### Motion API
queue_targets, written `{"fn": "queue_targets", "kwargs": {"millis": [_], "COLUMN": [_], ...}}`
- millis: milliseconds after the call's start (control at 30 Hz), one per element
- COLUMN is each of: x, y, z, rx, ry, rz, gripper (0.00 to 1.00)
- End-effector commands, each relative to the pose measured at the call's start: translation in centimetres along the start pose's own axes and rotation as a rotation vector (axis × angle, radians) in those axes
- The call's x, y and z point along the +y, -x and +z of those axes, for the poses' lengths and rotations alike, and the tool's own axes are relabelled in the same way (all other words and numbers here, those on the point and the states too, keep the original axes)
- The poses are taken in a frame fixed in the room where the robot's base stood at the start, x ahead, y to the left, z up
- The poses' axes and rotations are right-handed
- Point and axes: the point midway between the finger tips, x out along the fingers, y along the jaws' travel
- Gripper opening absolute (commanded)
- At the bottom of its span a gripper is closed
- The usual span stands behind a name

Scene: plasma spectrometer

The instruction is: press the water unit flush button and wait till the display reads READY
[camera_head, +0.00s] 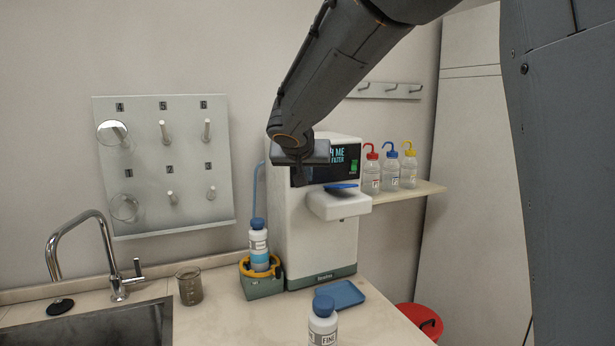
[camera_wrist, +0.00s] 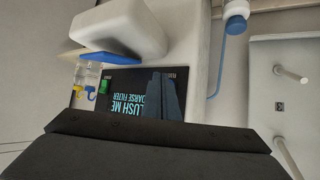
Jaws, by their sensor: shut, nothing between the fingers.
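The white water unit (camera_head: 298,220) stands on the counter against the wall, with a dark display panel (camera_head: 345,161) on its upper front. My gripper (camera_head: 305,156) is shut and empty in front of the panel's left part, hiding some of its text. In the wrist view, the panel (camera_wrist: 137,90) appears upside down with cyan letters, partly hidden, reading like "FLUSH ME" and "COARSE FILTER". A small green button-like patch (camera_head: 354,166) is on the panel's right side; it also shows in the wrist view (camera_wrist: 105,87). I cannot tell whether my gripper touches the panel.
The unit's spout housing with a blue top piece (camera_head: 341,186) juts out below the panel. A bottle in a holder (camera_head: 263,280), a beaker (camera_head: 189,286), a blue tray (camera_head: 341,294) and a front bottle (camera_head: 322,325) are on the counter. Wash bottles (camera_head: 391,167) stand right.

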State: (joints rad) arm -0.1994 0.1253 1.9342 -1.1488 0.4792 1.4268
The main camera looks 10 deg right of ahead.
Motion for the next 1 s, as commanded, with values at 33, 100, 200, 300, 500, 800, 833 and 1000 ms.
{"fn": "queue_targets", "kwargs": {"millis": [33,100,200,300,500,800,833,1000], "x": [-0.03,-0.02,-0.02,-0.03,-0.11,-0.28,-0.29,-0.39], "y": [-0.03,0.01,0.02,0.02,-0.1,-0.33,-0.35,-0.48], "z": [-0.01,-0.04,-0.05,-0.06,-0.13,-0.31,-0.33,-0.4], "rx": [0.0,0.0,0.0,0.001,0.001,0.001,0.001,0.001], "ry": [0.0,0.0,0.0,0.0,0.0,0.001,0.001,0.001], "rz": [0.0,0.0,0.0,0.0,-0.001,-0.001,-0.001,-0.001], "gripper": [0.0,0.0,0.0,0.0,0.0,0.0,0.0,0.0]}}
